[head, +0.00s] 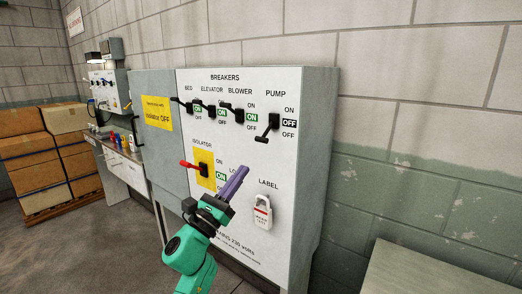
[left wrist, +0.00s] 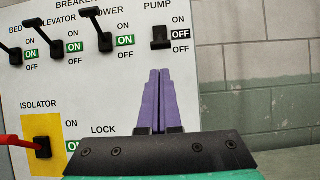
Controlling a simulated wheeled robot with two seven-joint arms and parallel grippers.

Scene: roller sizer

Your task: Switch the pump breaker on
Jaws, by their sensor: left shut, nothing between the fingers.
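The pump breaker (head: 268,129) is a black lever at the upper right of the white breaker panel (head: 250,250). Its handle tilts down in the head view, and the dark OFF plate beside it is highlighted. It also shows in the left wrist view (left wrist: 160,40), above the fingertips. My left gripper (head: 238,176) has purple fingers, shut together and empty, below and left of the pump breaker. In the left wrist view its fingertips (left wrist: 160,75) point up toward the breaker, with a visible gap between. My right gripper is out of view.
The bed, elevator and blower (head: 239,115) levers sit left of the pump, marked ON in green. The red isolator handle (head: 190,165) sticks out lower left. Boxes (head: 30,160) stand far left.

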